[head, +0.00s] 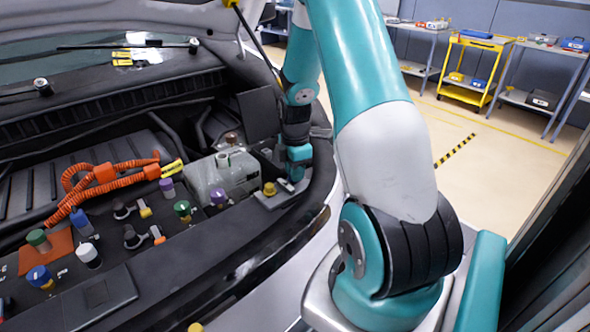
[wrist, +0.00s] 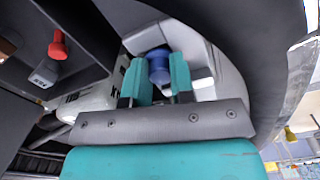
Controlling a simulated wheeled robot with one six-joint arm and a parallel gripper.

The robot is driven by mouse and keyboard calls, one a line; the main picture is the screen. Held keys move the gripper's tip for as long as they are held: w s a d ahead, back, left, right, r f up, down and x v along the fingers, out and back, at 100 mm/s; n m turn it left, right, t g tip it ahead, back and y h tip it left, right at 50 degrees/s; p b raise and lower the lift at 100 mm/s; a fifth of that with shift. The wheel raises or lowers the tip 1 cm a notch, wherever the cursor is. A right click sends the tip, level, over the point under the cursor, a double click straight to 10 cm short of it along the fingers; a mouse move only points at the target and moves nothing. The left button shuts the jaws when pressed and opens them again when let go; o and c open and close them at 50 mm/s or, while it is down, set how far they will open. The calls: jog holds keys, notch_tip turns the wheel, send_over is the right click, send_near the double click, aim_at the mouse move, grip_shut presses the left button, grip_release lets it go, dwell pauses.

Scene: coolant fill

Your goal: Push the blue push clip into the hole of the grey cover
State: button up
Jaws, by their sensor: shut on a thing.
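My gripper (wrist: 160,82) has its two teal fingers closed around the blue push clip (wrist: 158,66), which shows between the fingertips in the wrist view. A light grey surface (wrist: 205,78), probably the grey cover, lies right behind the clip. The hole is hidden, and I cannot tell whether the clip's tip touches the cover. In the head view my gripper (head: 297,176) points down over the right edge of the engine bay, just above a light grey plate (head: 270,200). The clip itself cannot be made out there.
A yellow cap (head: 269,188) stands close left of my gripper. A whitish coolant tank (head: 222,172) is further left. A red clip (wrist: 58,45) shows in the wrist view. Several coloured caps and an orange hose (head: 105,173) fill the bay's left side. The dark bay rim curves close on the right.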

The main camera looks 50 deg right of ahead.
jog(key=shift+r, duration=0.15)
jog(key=shift+r+p, duration=0.6)
jog(key=shift+p, duration=0.1)
jog(key=shift+p, duration=0.35)
dwell(1.1)
jog(key=shift+f+b, duration=0.5)
jog(key=shift+f, duration=0.25)
jog(key=o, duration=1)
jog(key=shift+r, duration=0.1)
notch_tip(320, 180, up, 17)
jog(key=shift+r+b, duration=0.15)
jog(key=shift+b, duration=0.15)
